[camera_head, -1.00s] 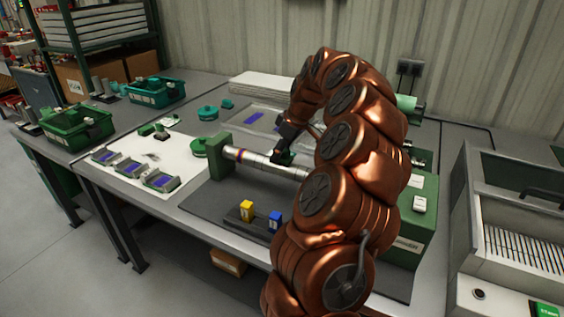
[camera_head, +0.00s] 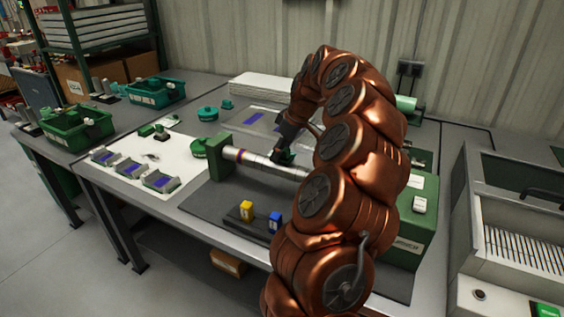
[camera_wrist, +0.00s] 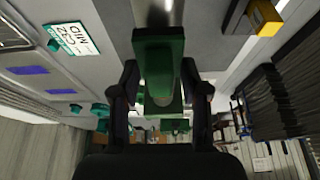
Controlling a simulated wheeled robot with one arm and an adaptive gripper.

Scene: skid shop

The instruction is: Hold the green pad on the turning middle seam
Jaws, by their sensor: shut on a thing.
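My gripper (camera_head: 280,155) is over the middle of a metal cylinder (camera_head: 251,160), which lies across a fixture between a green block on the left and a green machine housing on the right. In the wrist view my gripper (camera_wrist: 158,88) is shut on the green pad (camera_wrist: 158,50), with a dark finger on each side. The pad also shows in the head view (camera_head: 285,159), small and partly hidden by the gripper. The cylinder shows at the top of the wrist view (camera_wrist: 158,12), beyond the pad. The seam under the pad is hidden, and I cannot tell whether they touch.
A yellow block (camera_head: 246,208) and a blue block (camera_head: 275,221) stand in a holder in front of the cylinder. Several small trays with purple pieces (camera_head: 160,181) lie on a white sheet at left. Green bins (camera_head: 78,127) stand farther left. The green housing (camera_head: 418,225) borders the right.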

